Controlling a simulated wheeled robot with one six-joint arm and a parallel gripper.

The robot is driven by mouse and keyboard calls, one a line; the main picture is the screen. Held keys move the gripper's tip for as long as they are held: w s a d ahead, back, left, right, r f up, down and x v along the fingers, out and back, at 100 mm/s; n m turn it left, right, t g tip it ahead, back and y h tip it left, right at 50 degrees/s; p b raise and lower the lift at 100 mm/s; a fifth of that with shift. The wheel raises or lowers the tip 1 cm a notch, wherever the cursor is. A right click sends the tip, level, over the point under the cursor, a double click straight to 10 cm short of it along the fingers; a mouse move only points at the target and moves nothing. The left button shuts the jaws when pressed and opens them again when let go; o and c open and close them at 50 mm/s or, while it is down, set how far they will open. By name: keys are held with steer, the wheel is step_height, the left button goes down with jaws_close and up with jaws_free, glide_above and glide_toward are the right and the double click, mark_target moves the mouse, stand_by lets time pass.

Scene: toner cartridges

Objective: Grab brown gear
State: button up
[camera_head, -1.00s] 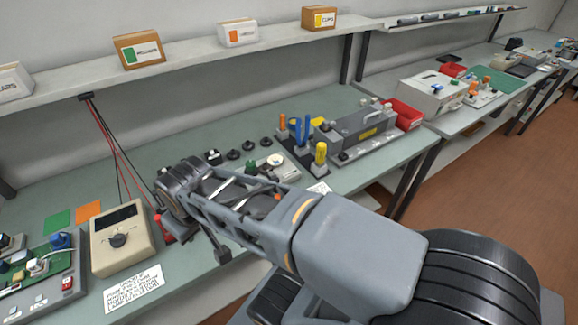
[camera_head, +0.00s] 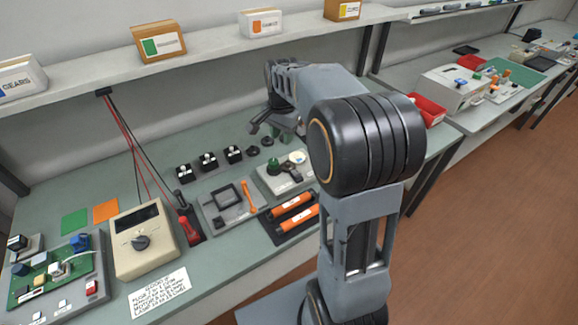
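I cannot make out a brown gear in the head view. Small dark round parts (camera_head: 253,151) lie on the bench near the middle, too small to identify. A grey fixture (camera_head: 270,182) in front of them carries a green part (camera_head: 273,166) and a pale disc (camera_head: 297,157). My gripper (camera_head: 262,124) is over the back of the bench, above and behind the round parts. Its fingers are small and partly covered by my arm, so I cannot tell whether they are open or shut. My arm hides the bench to the right of the fixture.
A shelf (camera_head: 205,48) above the bench holds boxes, one labelled GEARS (camera_head: 20,80). A beige meter (camera_head: 145,240), a grey tray (camera_head: 228,205), orange cylinders (camera_head: 292,206) and a circuit board (camera_head: 60,270) occupy the front. A red bin (camera_head: 430,110) stands right.

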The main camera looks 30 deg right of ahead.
steer(key=w+d+f+m, duration=0.3)
steer(key=w, duration=0.1)
glide_above(287, 162)
steer(key=shift+g, duration=0.4)
steer(key=f, duration=0.7)
steer(key=shift+s+a+f, duration=0.1)
steer(key=shift+s+a, duration=0.1)
steer(key=shift+s, duration=0.15)
steer(key=shift+f+p, duration=0.7)
steer(key=shift+f, duration=2.3)
steer(key=shift+s, duration=0.1)
jaws_close()
